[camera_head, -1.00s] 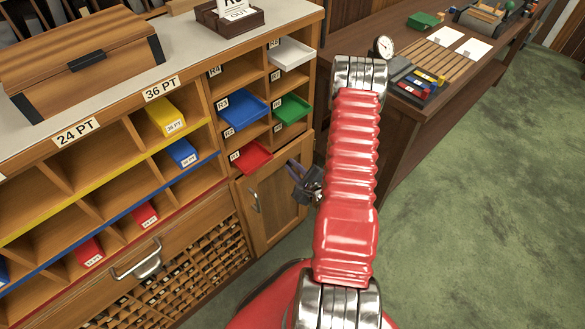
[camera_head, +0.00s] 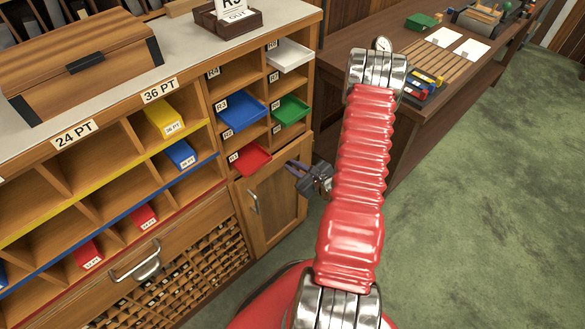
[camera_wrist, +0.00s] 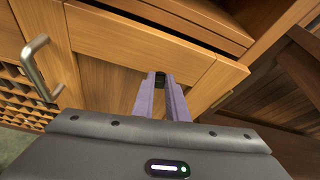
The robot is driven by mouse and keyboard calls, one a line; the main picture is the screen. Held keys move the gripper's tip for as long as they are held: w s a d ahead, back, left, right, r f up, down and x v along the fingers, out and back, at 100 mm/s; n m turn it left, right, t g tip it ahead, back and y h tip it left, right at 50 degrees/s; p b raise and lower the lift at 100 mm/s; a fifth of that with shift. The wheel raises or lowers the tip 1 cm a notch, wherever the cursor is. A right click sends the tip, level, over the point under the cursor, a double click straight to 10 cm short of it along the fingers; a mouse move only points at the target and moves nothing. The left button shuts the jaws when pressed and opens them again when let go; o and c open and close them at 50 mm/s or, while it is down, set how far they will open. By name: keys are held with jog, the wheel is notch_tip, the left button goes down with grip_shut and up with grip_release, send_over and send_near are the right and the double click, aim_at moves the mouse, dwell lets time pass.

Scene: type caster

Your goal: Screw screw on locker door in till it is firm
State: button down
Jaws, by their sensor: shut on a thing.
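The wooden locker door (camera_head: 270,207) is under the red tray at the right end of the cabinet. It also fills the upper middle of the wrist view (camera_wrist: 140,38). My gripper (camera_head: 292,169) is at the upper right of the door. In the wrist view my gripper (camera_wrist: 159,78) reaches to the door face, its two purple-grey fingers close together. They are shut on a small dark thing at their tips, which I take to be the screw. The fingers mostly hide it, so how far it sits in the door cannot be seen.
A metal door handle (camera_head: 253,200) is left of my gripper. A red tray (camera_head: 249,158) juts out just above the door. The wooden desk (camera_head: 415,125) stands to the right. Green carpet (camera_head: 470,230) is clear at the right.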

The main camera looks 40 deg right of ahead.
jog(key=c, duration=1.7)
grip_release()
jog(key=shift+o, duration=0.2)
jog(key=v, duration=1.3)
jog(key=shift+s, duration=0.4)
jog(key=shift+r, duration=0.1)
